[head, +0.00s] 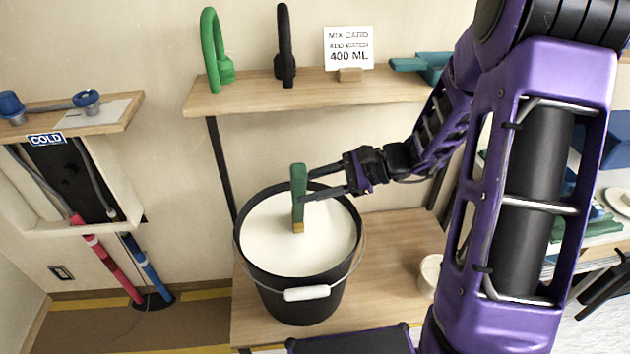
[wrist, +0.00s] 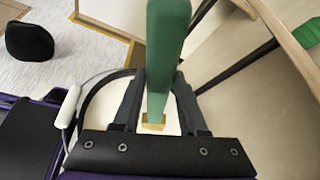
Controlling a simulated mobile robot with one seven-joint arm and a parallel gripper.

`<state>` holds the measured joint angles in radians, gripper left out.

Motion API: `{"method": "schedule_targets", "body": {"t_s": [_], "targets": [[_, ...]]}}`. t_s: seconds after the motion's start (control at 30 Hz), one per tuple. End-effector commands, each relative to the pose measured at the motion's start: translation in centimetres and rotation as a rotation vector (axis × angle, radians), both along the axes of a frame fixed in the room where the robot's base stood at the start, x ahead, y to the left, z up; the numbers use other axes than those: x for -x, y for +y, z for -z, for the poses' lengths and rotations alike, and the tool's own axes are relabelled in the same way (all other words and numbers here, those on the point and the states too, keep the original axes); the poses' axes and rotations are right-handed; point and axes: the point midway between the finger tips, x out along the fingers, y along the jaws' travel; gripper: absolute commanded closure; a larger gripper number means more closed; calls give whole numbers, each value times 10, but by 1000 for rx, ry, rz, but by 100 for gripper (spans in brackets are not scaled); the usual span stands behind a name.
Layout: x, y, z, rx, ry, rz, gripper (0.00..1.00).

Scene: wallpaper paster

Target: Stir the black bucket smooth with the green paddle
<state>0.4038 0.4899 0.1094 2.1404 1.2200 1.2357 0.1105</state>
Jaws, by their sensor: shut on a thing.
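The black bucket (head: 301,297) stands on the low wooden bench, filled near its rim with smooth-looking cream-white paste (head: 285,250). The green paddle (head: 298,185) is upright over the middle of the bucket, its yellowish lower part at the paste surface; any part below is hidden. My gripper (head: 305,190) reaches in from the right and is shut on the paddle. In the wrist view the paddle (wrist: 167,50) stands between the two fingers, with the bucket rim and its white handle grip (wrist: 68,107) to the left.
A wooden shelf (head: 330,94) above the bucket holds a green looped tool (head: 215,55), a black one (head: 285,50) and a card (head: 348,47) reading 400 ML. A small pale cup (head: 430,275) stands right of the bucket. Red and blue pipes (head: 140,265) are at left.

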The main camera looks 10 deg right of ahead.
Motion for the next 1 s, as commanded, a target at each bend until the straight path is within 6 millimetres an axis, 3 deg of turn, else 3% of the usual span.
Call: {"method": "schedule_targets", "body": {"t_s": [0.2, 0.53, 1.0], "targets": [[15, 0, 0, 0, 0, 1, 100], [16, 0, -2, 0, -1, 0, 100], [33, 0, -46, 0, -1, 0, 100]]}}
